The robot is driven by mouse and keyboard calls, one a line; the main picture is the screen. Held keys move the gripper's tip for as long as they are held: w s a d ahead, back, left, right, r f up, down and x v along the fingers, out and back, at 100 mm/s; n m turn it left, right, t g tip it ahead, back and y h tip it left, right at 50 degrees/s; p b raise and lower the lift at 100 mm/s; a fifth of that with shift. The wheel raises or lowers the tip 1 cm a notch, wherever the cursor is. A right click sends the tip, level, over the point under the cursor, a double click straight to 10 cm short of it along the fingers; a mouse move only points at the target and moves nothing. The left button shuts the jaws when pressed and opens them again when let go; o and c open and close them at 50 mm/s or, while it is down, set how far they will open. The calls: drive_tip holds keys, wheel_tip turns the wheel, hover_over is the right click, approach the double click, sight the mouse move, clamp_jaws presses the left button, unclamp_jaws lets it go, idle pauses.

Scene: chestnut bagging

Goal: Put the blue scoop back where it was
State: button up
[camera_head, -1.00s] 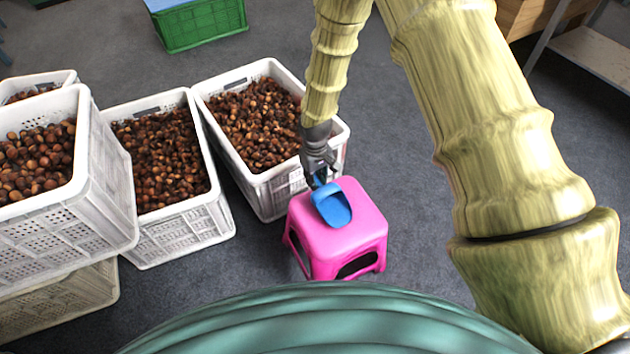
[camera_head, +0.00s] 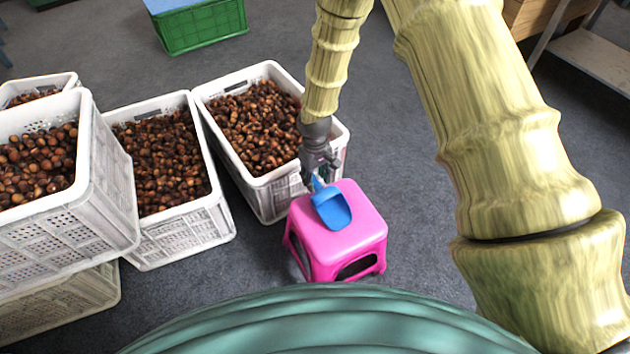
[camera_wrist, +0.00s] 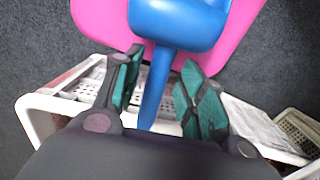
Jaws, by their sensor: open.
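The blue scoop (camera_head: 333,209) lies on top of the pink stool (camera_head: 365,222), its handle pointing toward my gripper. My gripper (camera_head: 320,178) is at the stool's far edge, beside the white crate's near corner. In the wrist view the scoop's blue handle (camera_wrist: 157,85) runs between the two green-padded fingers of my gripper (camera_wrist: 160,90), with gaps on both sides. The gripper is open. The scoop's bowl (camera_wrist: 180,22) rests over the pink seat (camera_wrist: 243,25), and part of it is cut off at the picture's top.
White crates full of chestnuts stand at the left; the nearest one (camera_head: 283,192) is close behind the stool, under my arm. A green crate (camera_head: 203,28) stands at the back. The grey floor right of the stool is clear.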

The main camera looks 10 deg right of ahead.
wheel_tip(320, 180, up, 10)
drive_tip(key=p, duration=0.2)
drive_tip(key=shift+w+p, duration=0.15)
drive_tip(key=shift+p, duration=0.2)
drive_tip(key=shift+f, duration=0.1)
